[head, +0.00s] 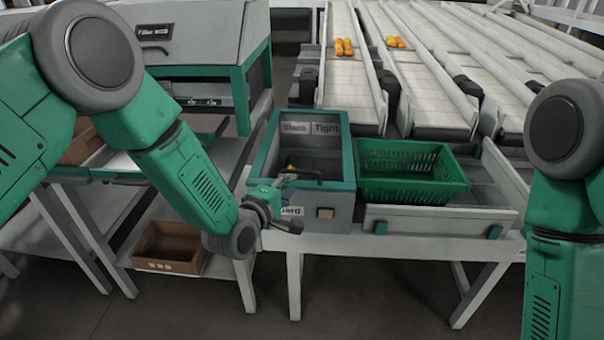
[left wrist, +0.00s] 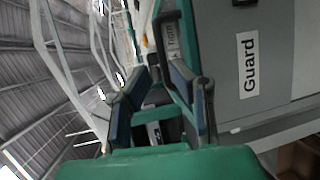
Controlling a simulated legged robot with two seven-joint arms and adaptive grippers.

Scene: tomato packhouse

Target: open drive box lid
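The drive box (head: 346,205) is a grey box with a teal rim at the near edge of the white bench. A "Slack / Tight" label (head: 311,128) and a grey recess show inside the rim. I cannot tell whether a clear lid covers it. A black bar handle (head: 308,180) lies near the front rim; it also shows in the left wrist view (left wrist: 158,38). My left gripper (head: 284,195) is at the box's front left, its fingers (left wrist: 160,88) apart with nothing clearly between them. The "Guard" front panel (left wrist: 275,75) is beside them. My right gripper is out of view.
A green crate (head: 410,190) stands right of the box. White conveyor lanes (head: 350,85) with a few tomatoes (head: 343,47) run behind. A grey machine (head: 215,35) stands at the left, with a brown tray (head: 168,265) on the lower shelf. The floor in front is clear.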

